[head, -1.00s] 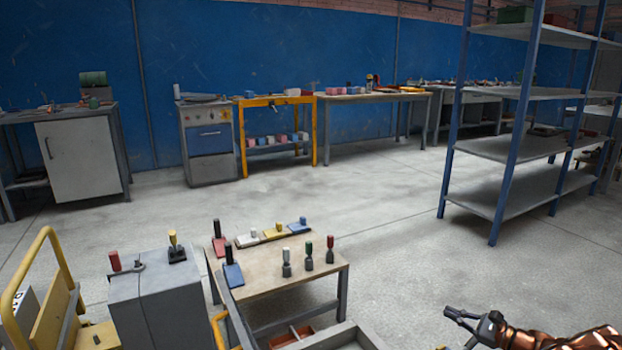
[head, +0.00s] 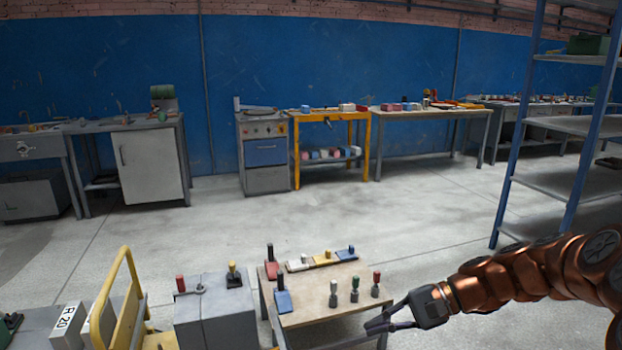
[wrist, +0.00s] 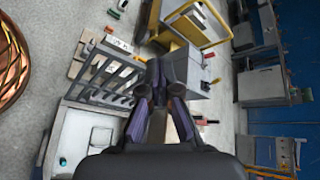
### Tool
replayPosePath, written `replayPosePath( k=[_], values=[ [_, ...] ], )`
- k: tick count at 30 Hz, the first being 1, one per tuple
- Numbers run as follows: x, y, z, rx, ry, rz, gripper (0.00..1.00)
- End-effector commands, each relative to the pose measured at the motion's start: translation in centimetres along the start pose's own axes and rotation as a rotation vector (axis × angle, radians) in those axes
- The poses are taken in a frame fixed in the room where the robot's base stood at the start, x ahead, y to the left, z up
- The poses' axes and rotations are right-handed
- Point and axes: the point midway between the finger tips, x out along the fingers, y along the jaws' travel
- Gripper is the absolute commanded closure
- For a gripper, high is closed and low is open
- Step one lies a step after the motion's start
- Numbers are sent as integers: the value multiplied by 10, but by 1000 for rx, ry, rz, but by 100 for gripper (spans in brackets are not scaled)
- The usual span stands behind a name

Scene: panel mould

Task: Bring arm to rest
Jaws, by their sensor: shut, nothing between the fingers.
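My gripper (head: 378,326) is in the lower right of the head view, at the end of my copper-coloured arm. It is shut and holds nothing. It is at the right front corner of a small wooden-topped table (head: 318,299), as seen in the picture; I cannot tell the gap. In the wrist view my gripper (wrist: 162,103) points over a grey box and a yellow trolley.
On the small table stand several coloured-handled tools (head: 355,291). A grey cabinet (head: 214,312) and a yellow-handled trolley (head: 125,290) are to its left. A blue-post shelf (head: 583,160) rises at right. Workbenches (head: 430,114) line the blue wall. The floor between is clear.

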Motion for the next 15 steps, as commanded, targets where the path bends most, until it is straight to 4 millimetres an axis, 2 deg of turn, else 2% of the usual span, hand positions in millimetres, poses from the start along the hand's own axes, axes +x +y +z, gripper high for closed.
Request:
replayPosePath(
  k=[1, 3, 9, 15],
  values=[
    [1, -8, 26, -33, -2, 55, 100],
    [6, -7, 52, -73, -2, 126, 100],
    [9, 4, 116, -183, 14, 329, 100],
    [-2, 22, 172, -283, 45, 524, 100]
  ],
)
